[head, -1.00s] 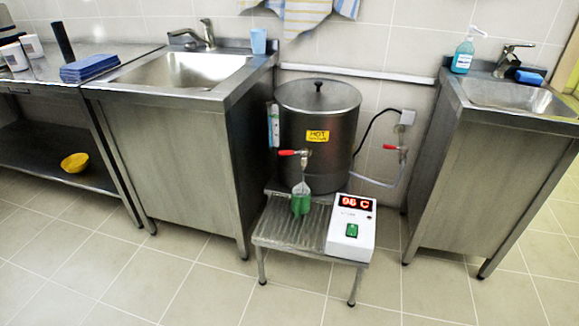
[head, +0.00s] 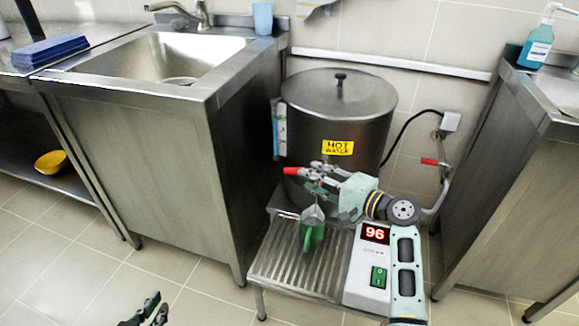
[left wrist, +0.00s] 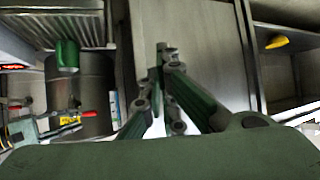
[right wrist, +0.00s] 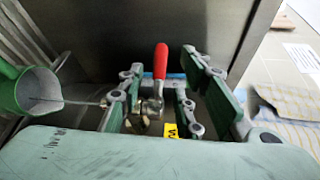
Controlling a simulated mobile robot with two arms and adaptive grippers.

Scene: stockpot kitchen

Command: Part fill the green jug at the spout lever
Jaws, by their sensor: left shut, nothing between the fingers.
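The green jug (head: 313,236) is on the slatted stand below the pot's spout, its grey inside facing up. It also shows at the left of the right wrist view (right wrist: 38,90) and in the left wrist view (left wrist: 67,56). The red spout lever (head: 291,171) is on the front of the hot water pot (head: 335,112). My right gripper (head: 312,180) is at the lever. In the right wrist view its fingers are apart, with the red lever (right wrist: 161,62) between them. My left gripper (head: 150,308) is shut and empty, low at the front left. The water level is not clear.
The slatted stand (head: 285,262) carries a white control box (head: 366,290) reading 96. A second red-handled valve (head: 430,161) is right of the pot. Steel sink units (head: 130,160) flank the pot. The floor at the front left is clear.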

